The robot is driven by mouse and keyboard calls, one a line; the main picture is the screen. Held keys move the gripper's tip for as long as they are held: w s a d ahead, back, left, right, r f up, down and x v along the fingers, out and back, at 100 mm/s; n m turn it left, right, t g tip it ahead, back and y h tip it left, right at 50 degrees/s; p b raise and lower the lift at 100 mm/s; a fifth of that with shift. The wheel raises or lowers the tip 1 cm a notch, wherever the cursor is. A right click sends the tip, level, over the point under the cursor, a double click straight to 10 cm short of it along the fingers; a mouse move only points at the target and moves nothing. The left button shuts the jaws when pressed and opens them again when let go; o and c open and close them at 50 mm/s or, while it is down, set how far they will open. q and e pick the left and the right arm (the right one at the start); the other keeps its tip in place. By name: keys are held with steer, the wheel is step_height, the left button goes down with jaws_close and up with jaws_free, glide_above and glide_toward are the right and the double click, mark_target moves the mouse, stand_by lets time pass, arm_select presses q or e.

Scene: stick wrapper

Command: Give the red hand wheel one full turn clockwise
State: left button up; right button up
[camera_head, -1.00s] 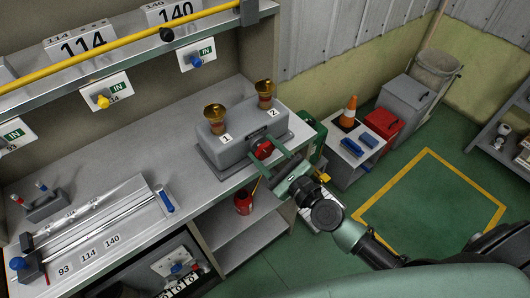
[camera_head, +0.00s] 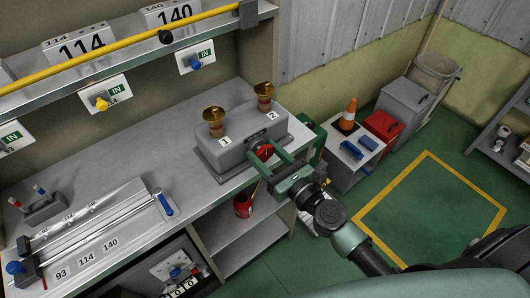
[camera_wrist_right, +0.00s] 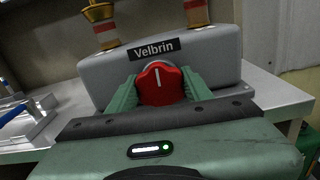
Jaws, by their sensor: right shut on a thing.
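The red hand wheel (camera_head: 263,151) sits on the front of a grey machine (camera_head: 222,158). In the right wrist view the wheel (camera_wrist_right: 159,84) faces me under the "Velbrin" plate, with a white mark near the top of its face, close to upright. My right gripper (camera_head: 267,152) has a green finger on either side of the wheel and is shut on it. The fingers (camera_wrist_right: 159,88) also show in the right wrist view. The wheel's back is hidden. My left gripper is not in view.
Two amber cups numbered 1 and 2 (camera_head: 214,116) stand on top of the machine. A red can (camera_head: 243,205) is on the shelf below. A small cart (camera_head: 343,153) with an orange cone stands to the right. The green floor inside the yellow outline is clear.

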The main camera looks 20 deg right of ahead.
steer(key=shift+f, duration=0.1)
stand_by(0.4)
steer(key=o, duration=1.4)
steer(key=shift+c, duration=0.2)
steer(key=b+v, duration=0.3)
steer(key=v, duration=0.4)
steer(key=shift+s+d, duration=0.15)
steer(key=shift+s, duration=0.2)
